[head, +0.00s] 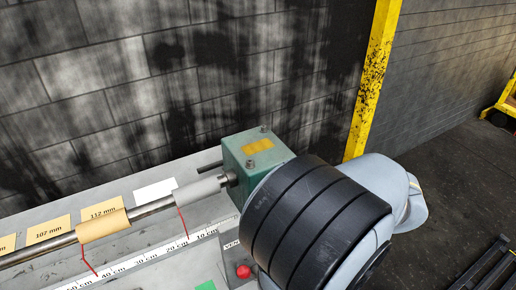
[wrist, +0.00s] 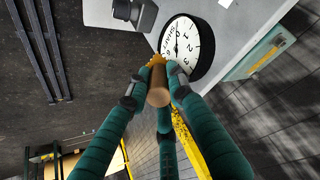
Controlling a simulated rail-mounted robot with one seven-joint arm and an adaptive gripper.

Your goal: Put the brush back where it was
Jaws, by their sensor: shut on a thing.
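In the wrist view my gripper (wrist: 154,88) has its teal fingers closed around a brush. The brush (wrist: 158,94) has a brown, round handle with its end towards the camera, and a yellow tip beyond it that looks like bristles. The brush's far end lies close to a round white dial in the picture; I cannot tell whether they touch. In the head view my arm covers the gripper and the brush.
The dial (wrist: 186,48) has a black rim and sits by a grey machine surface (wrist: 230,22). In the head view a steel rod (head: 150,208) with sleeves runs to a green block (head: 256,152). A red button (head: 243,271) and a yellow post (head: 372,80) stand near my arm.

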